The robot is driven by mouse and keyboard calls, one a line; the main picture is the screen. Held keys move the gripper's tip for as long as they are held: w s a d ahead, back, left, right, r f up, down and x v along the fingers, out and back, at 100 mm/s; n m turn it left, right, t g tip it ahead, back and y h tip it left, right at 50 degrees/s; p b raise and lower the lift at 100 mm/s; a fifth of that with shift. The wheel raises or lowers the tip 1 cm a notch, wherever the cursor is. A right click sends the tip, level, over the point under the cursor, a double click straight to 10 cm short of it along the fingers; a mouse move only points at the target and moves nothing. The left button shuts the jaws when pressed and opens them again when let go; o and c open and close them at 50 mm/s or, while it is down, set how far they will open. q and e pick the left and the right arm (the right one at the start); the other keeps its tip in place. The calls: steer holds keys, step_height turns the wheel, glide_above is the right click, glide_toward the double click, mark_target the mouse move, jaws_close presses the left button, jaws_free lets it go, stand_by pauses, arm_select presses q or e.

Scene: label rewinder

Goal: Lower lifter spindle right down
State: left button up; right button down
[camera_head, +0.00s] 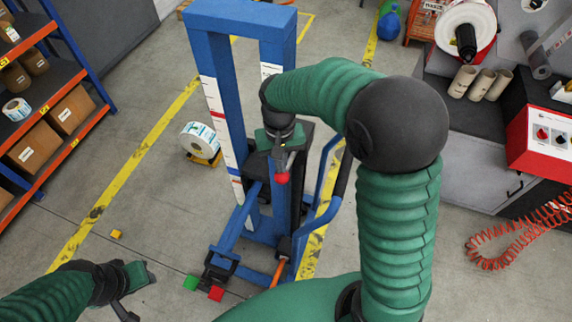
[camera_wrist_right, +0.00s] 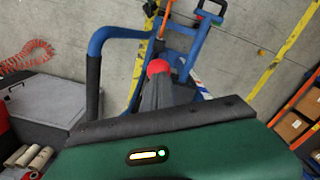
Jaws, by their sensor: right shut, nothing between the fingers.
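The blue lifter (camera_head: 277,28) stands upright in the middle of the head view, with white scales on its posts. A red knob (camera_head: 282,178) sits on its near side, and it also shows in the right wrist view (camera_wrist_right: 158,67). My right gripper (camera_head: 282,164) is shut and empty, with its fingertips right at the knob; I cannot tell whether they touch. In the wrist view its closed fingers (camera_wrist_right: 160,88) point at the knob. My left gripper (camera_head: 140,291) is open and empty at the lower left. I cannot make out the spindle clearly; my right arm hides part of the lifter.
A label roll (camera_head: 199,138) is left of the posts. A shelf with boxes (camera_head: 40,130) stands at the left, and the rewinder bench (camera_head: 455,165) at the right. Floor at the left is mostly clear.

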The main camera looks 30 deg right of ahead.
mark_target(282, 177)
steer(key=shift+d+f+b, duration=0.2)
steer(key=shift+f+b, duration=0.3)
steer(key=shift+f, duration=0.5)
steer(key=shift+a+f+b, duration=0.15)
steer(key=shift+f+b, duration=0.35)
steer(key=shift+f, duration=0.3)
steer(key=shift+f+b, duration=0.9)
steer(key=shift+f, duration=0.65)
steer(key=shift+r, duration=0.1)
stand_by(3.2)
step_height(282, 177, up, 9)
steer(key=p, duration=0.9)
steer(key=shift+r, duration=0.15)
steer(key=shift+f, duration=0.2)
